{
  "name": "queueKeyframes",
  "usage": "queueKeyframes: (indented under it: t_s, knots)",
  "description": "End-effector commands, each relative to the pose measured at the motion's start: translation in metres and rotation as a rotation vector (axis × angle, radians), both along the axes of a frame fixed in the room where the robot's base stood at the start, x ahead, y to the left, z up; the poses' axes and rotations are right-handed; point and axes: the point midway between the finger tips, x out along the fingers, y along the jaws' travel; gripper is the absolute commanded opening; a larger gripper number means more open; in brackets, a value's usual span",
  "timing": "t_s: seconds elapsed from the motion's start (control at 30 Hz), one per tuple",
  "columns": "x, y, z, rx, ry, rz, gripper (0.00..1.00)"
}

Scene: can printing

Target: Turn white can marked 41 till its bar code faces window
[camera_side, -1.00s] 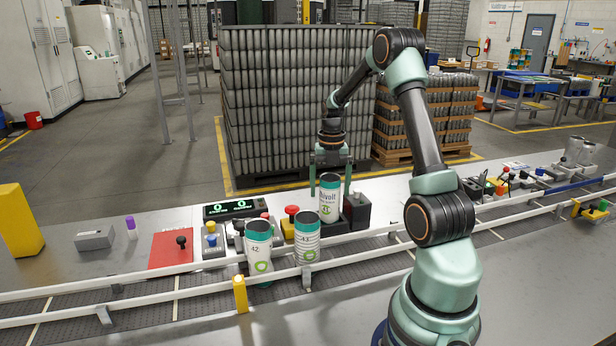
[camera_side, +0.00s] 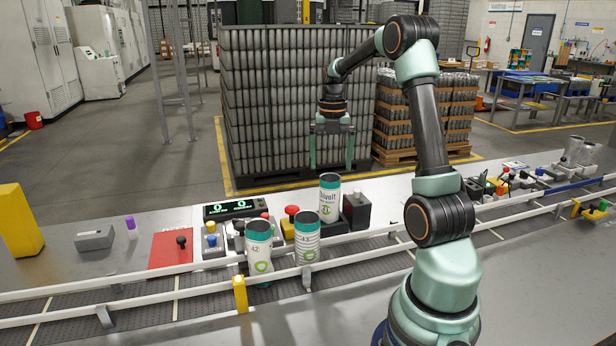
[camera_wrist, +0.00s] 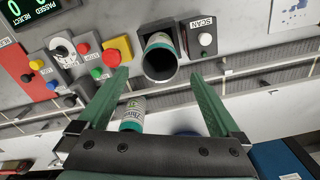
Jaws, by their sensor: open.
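A white can with teal ends (camera_side: 330,203) stands upright behind the conveyor in the side view. Its printed lettering and a green ring face that camera; its number is too small to read surely, and no bar code shows. In the wrist view, the can (camera_wrist: 159,42) shows its dark open top. My gripper (camera_side: 331,166) is open and empty above this can, fingers apart and clear of it; it also shows in the wrist view (camera_wrist: 158,75). I cannot make out the window.
Cans marked 42 (camera_side: 258,247) and 43 (camera_side: 307,238) stand at the conveyor, left of and nearer than the first can. A dark box (camera_side: 357,211) stands close on its right. A red mushroom button (camera_side: 291,211) and a counter display (camera_side: 230,209) are to the left. White rails (camera_side: 150,285) run along the conveyor.

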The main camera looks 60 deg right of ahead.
Motion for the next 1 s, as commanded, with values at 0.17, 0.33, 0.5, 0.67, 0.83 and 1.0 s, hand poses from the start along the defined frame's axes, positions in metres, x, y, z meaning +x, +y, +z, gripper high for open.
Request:
queueKeyframes:
  t_s: [0.17, 0.33, 0.5, 0.67, 0.83, 1.0]
  knots:
    - [0.000, -0.001, 0.003, -0.001, 0.000, -0.277, 1.00]
    - [0.000, -0.001, 0.006, 0.000, 0.000, -0.489, 1.00]
    - [0.000, -0.001, 0.001, 0.001, 0.001, -0.550, 1.00]
    - [0.000, 0.000, -0.019, 0.002, 0.004, -0.549, 1.00]
    - [0.000, 0.000, -0.050, 0.002, 0.004, -0.548, 1.00]
    - [0.000, 0.000, -0.079, 0.002, 0.004, -0.547, 1.00]
